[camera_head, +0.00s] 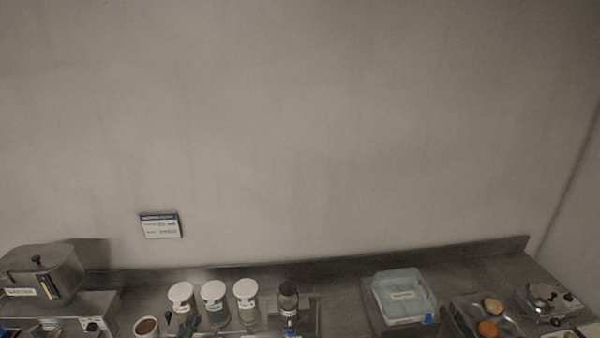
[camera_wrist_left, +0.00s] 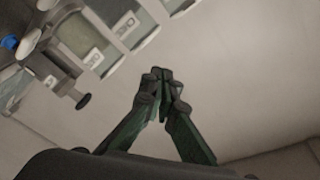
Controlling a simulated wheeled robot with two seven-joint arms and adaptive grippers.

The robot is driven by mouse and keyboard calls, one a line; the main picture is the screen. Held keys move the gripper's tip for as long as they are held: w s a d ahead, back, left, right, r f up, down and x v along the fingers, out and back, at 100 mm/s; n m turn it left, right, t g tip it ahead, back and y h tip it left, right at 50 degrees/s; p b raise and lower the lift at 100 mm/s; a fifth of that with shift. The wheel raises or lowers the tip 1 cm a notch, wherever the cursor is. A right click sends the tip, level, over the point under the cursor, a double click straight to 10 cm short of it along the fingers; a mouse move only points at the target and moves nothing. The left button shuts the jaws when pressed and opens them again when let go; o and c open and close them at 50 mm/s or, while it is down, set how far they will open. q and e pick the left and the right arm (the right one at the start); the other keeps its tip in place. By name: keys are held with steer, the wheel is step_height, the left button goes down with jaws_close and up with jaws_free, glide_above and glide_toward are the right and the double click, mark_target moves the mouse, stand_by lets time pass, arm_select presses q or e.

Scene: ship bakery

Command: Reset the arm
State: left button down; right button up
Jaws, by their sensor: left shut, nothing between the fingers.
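My left gripper (camera_wrist_left: 163,82) shows in the left wrist view with its dark green fingers brought together at the tips and nothing between them. In the head view only a small dark part of it (camera_head: 187,327) shows at the bottom edge, in front of the white-lidded jars. In the wrist view labelled jars (camera_wrist_left: 130,30) lie beyond the fingers, apart from them. My right gripper is in neither view.
A steel counter along the wall holds a lidded pot (camera_head: 40,275) at left, white-lidded jars (camera_head: 214,291), a dark bottle (camera_head: 289,300) and a small cup (camera_head: 146,327). The wall above is clear except for a sign (camera_head: 160,225).

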arm_select(q)
steer(key=s+a+f+n+g+y, duration=0.1)
steer(key=s+a+f+n+g, duration=0.25)
steer(key=f, duration=0.35)
steer(key=s+a+f+n+g+y, duration=0.2)
steer(key=s+f, duration=0.2)
steer(key=f, duration=0.3)
steer(key=s+a+f+n+g+y, duration=0.1)
steer(key=s+a+f+n+g, duration=0.1)
steer(key=s+a+f+n, duration=0.3)
steer(key=s+d+f+n+g+h, duration=0.1)
steer(key=s+d+f+g, duration=0.1)
steer(key=s+f+g, duration=0.4)
steer(key=s+d+f+n+g, duration=0.1)
steer(key=s+d+f, duration=0.1)
steer(key=s+f, duration=0.75)
steer(key=s+d+f+m+g+b, duration=0.2)
steer(key=f+b, duration=0.5)
steer(key=f, duration=2.9)
steer(key=s+f+b, duration=0.5)
steer(key=s+f, duration=1.5)
steer(key=f, duration=0.1)
steer(key=shift+a+f+g+h, duration=0.25)
steer(key=shift+a+g+h, duration=0.05)
steer(key=shift+g+h, duration=0.15)
